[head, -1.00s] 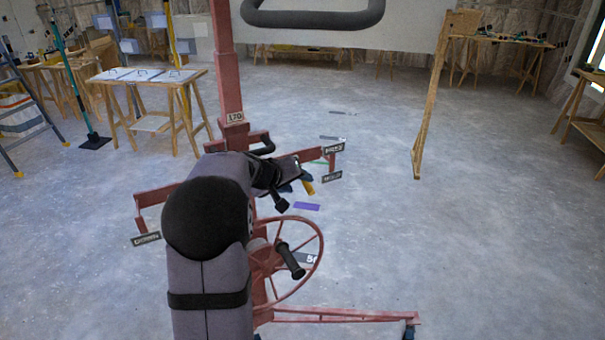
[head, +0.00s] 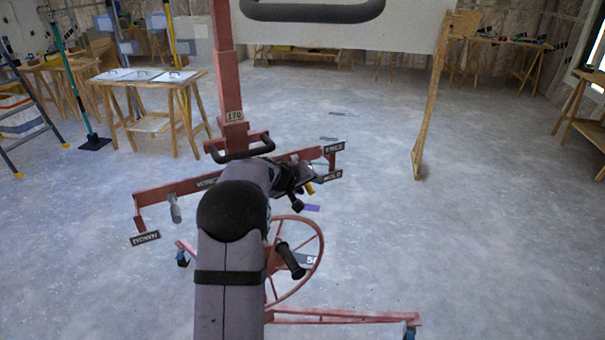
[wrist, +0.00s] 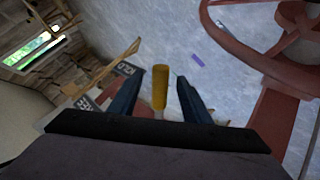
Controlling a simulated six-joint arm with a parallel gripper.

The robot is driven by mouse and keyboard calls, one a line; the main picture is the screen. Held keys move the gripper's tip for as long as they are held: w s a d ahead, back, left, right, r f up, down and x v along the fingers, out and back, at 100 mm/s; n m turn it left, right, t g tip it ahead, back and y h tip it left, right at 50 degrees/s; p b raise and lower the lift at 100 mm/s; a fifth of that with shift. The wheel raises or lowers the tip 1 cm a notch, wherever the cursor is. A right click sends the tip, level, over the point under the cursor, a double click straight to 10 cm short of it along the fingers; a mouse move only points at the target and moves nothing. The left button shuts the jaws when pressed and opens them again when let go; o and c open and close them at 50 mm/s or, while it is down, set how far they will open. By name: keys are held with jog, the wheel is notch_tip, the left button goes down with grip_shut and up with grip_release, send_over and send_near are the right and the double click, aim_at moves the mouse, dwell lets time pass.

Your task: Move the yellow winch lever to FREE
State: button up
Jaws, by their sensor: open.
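The yellow winch lever (wrist: 160,88) stands between the two fingers of my gripper in the wrist view. My gripper (wrist: 156,92) is open, with one dark finger on each side and a visible gap to the lever. In the head view my gripper (head: 298,186) is at the right end of the red crossbar, and only a small yellow part of the lever (head: 310,188) shows. The FREE label (head: 333,148) is at the bar's far right end. The HOLD label (head: 329,175) is just below it, and also shows in the wrist view (wrist: 126,68).
A red handwheel (head: 320,250) with a black grip stands close below my gripper. The red mast (head: 225,70) rises to the left. A wooden post (head: 432,100) and a pale panel (head: 405,35) are behind. The floor to the right is clear.

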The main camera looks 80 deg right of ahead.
grip_shut()
jog(key=shift+r, duration=0.1)
